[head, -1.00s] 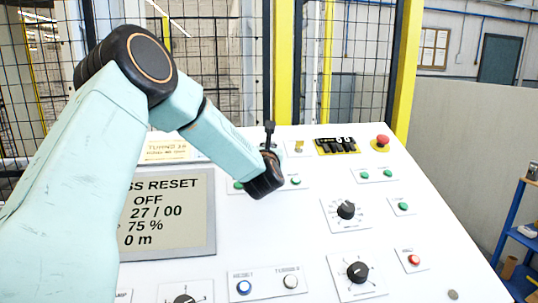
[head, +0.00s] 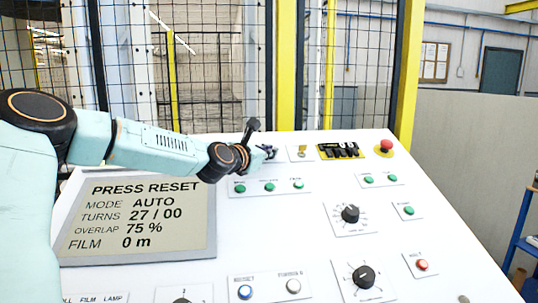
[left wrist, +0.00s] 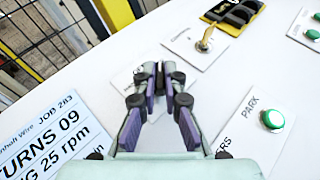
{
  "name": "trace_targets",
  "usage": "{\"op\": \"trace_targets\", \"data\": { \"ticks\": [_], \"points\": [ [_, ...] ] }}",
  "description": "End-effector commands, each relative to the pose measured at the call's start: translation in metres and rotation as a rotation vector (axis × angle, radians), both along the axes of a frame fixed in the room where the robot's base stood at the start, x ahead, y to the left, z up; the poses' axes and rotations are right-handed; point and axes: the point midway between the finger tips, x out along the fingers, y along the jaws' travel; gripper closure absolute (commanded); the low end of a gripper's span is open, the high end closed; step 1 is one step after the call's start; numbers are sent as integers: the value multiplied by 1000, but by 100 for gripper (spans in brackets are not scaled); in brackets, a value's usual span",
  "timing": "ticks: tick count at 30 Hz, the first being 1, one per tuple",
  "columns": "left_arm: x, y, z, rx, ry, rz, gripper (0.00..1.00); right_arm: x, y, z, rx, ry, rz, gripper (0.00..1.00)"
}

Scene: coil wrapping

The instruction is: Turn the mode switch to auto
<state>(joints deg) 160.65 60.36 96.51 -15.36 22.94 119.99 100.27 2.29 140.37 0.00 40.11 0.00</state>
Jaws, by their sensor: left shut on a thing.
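The mode switch's pale plate (left wrist: 124,78) shows at the edges of my left gripper's fingers in the left wrist view; the fingers hide the switch itself. My left gripper (left wrist: 161,76) is shut on the switch. In the head view this gripper (head: 268,153) is at the panel's back edge, left of the key switch (head: 301,152). The panel screen (head: 140,215) reads PRESS RESET, MODE AUTO, TURNS 27 / 00. My right gripper is not in view.
The brass key (left wrist: 205,40) stands close by to the right. Green buttons (head: 269,187) lie just in front of my gripper. A mesh fence (head: 210,70) stands behind the panel.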

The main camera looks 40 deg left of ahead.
Motion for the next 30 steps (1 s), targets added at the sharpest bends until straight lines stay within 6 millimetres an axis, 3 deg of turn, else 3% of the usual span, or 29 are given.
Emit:
{"op": "trace_targets", "data": {
  "ticks": [13,14,21,30],
  "points": [
    [-1,-3,-8,-4,18,-14,100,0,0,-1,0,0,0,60],
    [-1,-3,-8,-4,18,-14,89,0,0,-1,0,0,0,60],
    [0,-2,-7,-4,16,-13,68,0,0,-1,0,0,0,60],
    [0,-1,-5,-3,12,-10,68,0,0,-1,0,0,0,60]
  ]
}}
